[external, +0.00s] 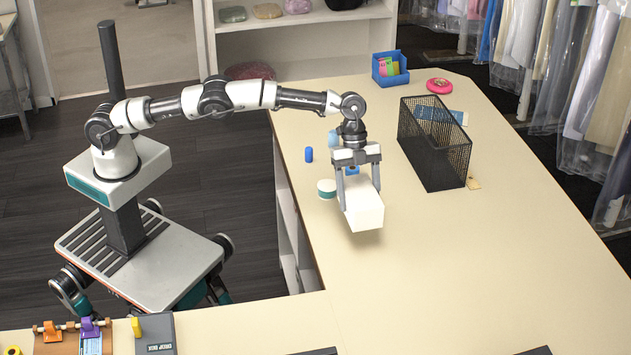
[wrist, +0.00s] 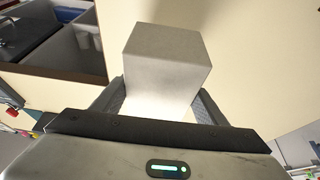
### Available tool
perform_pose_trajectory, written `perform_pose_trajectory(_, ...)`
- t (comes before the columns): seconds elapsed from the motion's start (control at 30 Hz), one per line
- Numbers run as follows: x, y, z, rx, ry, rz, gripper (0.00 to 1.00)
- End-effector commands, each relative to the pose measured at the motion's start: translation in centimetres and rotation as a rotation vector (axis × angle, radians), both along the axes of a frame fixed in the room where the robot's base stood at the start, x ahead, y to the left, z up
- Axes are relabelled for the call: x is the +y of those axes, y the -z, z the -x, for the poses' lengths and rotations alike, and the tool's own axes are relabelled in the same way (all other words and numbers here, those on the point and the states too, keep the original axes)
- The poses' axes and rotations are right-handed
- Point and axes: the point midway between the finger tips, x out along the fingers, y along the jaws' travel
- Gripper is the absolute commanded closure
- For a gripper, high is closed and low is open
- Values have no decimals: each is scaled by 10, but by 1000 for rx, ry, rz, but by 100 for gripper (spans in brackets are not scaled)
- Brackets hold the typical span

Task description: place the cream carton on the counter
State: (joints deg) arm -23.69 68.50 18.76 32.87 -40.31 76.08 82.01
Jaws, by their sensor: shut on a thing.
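The cream carton (external: 363,206) is a pale box between the fingers of my gripper (external: 359,187). My gripper points down and is shut on the carton. A shadow lies on the counter around the carton's lower end, and I cannot tell whether it touches the surface. In the wrist view the carton (wrist: 167,62) sticks out beyond the fingers of my gripper (wrist: 165,105). The counter (external: 455,260) is a long cream top running under the gripper.
A black mesh basket (external: 434,145) stands right of the gripper. A teal and white roll (external: 326,189) and a blue cylinder (external: 309,155) are to its left. A blue box (external: 390,68) and a pink roll (external: 439,86) are at the back. The counter in front and right is clear.

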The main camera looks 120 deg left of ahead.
Motion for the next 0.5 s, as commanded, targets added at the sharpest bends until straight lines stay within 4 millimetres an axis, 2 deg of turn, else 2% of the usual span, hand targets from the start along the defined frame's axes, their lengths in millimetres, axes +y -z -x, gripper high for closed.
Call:
perform_pose_trajectory(0.1,0,-11,0,-3,0,0,62)
perform_pose_trajectory(0.27,-5,-15,-2,-1,0,1,62)
perform_pose_trajectory(0.37,-24,-15,-9,0,1,0,62)
perform_pose_trajectory(0.47,-61,-17,-20,-1,0,1,62)
perform_pose_trajectory(0.5,-81,-18,-25,-1,-1,2,62)
